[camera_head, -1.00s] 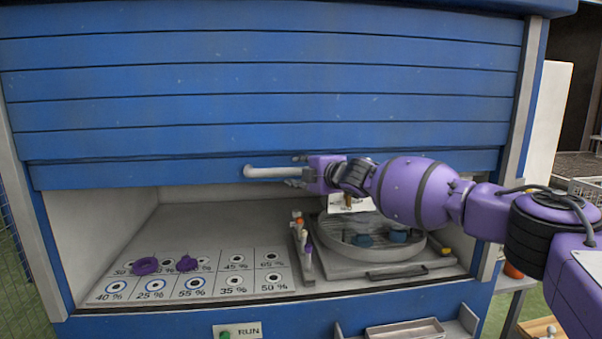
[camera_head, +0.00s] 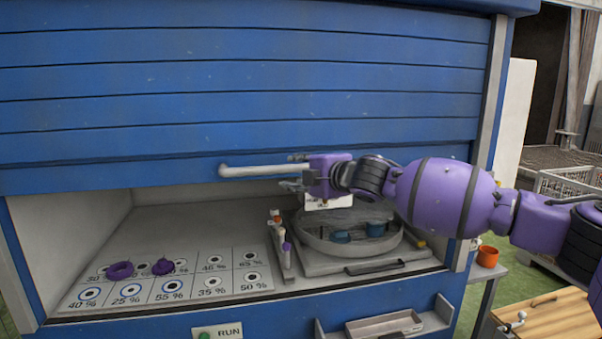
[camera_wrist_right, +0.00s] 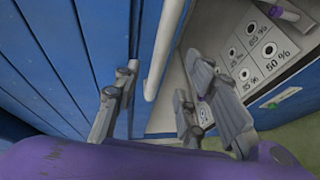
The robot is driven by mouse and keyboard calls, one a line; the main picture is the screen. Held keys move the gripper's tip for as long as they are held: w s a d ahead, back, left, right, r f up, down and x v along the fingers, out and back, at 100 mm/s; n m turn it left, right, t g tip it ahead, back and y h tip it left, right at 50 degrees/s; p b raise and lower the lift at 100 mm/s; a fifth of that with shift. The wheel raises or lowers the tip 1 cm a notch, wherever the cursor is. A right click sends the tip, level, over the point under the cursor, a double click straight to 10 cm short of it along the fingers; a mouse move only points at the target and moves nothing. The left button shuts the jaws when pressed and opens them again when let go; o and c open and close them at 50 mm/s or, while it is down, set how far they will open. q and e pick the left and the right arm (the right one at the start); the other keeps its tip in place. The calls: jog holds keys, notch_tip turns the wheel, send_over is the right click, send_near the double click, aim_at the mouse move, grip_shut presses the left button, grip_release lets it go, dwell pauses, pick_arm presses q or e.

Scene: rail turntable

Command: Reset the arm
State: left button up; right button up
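My right gripper (camera_head: 292,172) is at the right part of the white bar handle (camera_head: 255,171) on the blue slatted shutter (camera_head: 240,120). Its fingers are apart, one above and one below the handle's line in the head view. In the wrist view the right gripper (camera_wrist_right: 158,95) is open, with the white handle (camera_wrist_right: 165,45) running between the finger sides; I cannot tell whether they touch it. The shutter is partly raised. My left gripper is not in view.
A RUN panel (camera_head: 217,332) is below. An orange cup (camera_head: 487,256) stands at right.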

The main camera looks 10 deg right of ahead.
jog(key=shift+v, duration=0.85)
